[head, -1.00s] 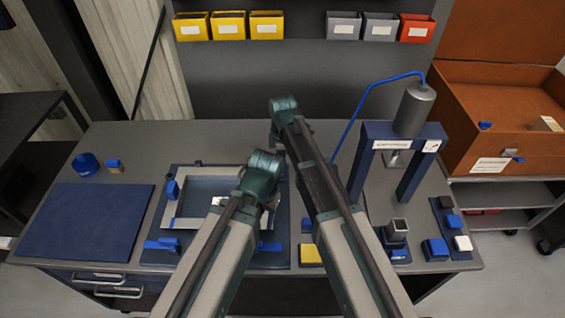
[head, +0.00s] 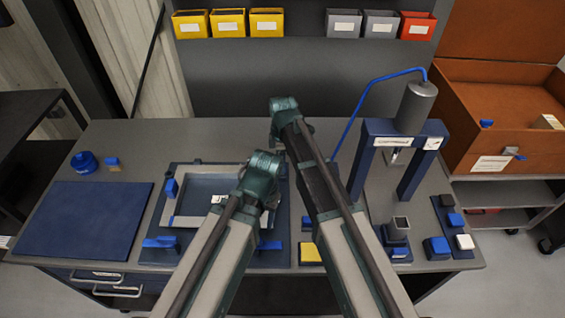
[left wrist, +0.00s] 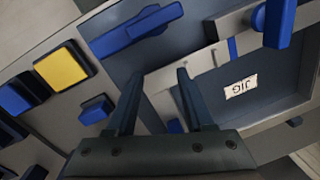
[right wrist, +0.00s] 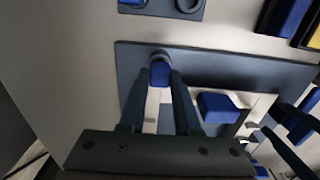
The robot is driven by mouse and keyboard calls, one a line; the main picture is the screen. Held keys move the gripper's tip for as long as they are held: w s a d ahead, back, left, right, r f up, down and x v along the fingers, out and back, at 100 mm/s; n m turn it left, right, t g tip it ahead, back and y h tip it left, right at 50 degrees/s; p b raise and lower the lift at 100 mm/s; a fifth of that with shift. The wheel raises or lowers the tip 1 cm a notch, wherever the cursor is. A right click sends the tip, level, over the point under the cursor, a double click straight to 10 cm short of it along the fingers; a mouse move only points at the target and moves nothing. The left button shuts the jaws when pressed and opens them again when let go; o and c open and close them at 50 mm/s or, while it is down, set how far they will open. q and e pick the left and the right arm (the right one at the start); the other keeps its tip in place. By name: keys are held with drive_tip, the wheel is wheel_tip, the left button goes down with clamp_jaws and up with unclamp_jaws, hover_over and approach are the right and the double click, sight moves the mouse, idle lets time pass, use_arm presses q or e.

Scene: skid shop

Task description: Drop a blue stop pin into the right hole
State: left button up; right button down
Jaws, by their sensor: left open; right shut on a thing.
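The jig (head: 182,222) is a shallow grey tray frame on a dark blue plate at the middle left of the bench. In the left wrist view its floor (left wrist: 285,85) bears a "JIG" label. My right gripper (right wrist: 160,76) is shut on a blue stop pin (right wrist: 160,71), held between the fingertips over the edge of the dark plate (right wrist: 215,68). I cannot tell whether the pin touches the plate. My left gripper (left wrist: 161,73) is open and empty above the jig's near edge. In the head view my arms hide the jig's right side; I cannot make out the right hole.
Blue clamp handles (left wrist: 140,30) stand on the jig plate. A yellow-topped block (head: 310,253) lies near the front edge. The blue mat (head: 85,220) at the left is clear.

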use_arm(q)
drive_tip(key=shift+f, duration=0.25)
use_arm(e)
drive_tip(key=shift+f, duration=0.25)
drive_tip(key=shift+c, duration=0.7)
unclamp_jaws()
use_arm(q)
drive_tip(key=shift+r, duration=0.15)
use_arm(e)
drive_tip(key=shift+r, duration=0.15)
use_arm(q)
wheel_tip(320, 180, up, 7)
drive_tip(key=p, duration=0.6)
drive_tip(key=shift+p, duration=0.35)
use_arm(e)
drive_tip(key=shift+r, duration=3.45)
